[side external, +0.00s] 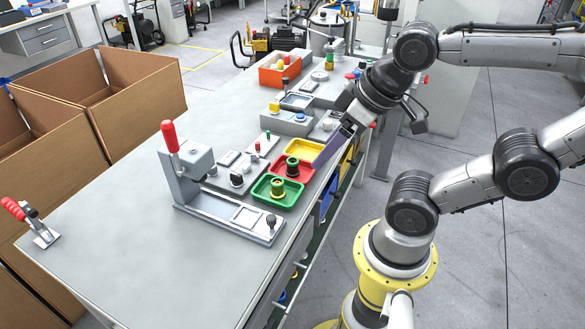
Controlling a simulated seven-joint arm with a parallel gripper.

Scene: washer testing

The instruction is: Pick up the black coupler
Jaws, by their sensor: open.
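My gripper (322,160) hangs at the right edge of the bench, over the right side of the yellow tray (304,147). It is open, and nothing shows between its fingers. A dark part with a green band (292,166) stands in the red tray (274,169), just left of and below the fingertips. A dark part with a yellowish ring (278,187) stands in the green tray (262,188), nearer the camera. Both are small, and I cannot tell which is the black coupler. The gripper appears apart from both.
A grey fixture with a red-handled lever (169,137) stands left of the trays. A black knob (271,220) rises from its base's right end. Button boxes (287,121) and an orange bin (279,74) stand behind. The bench's near left (120,250) is mostly clear.

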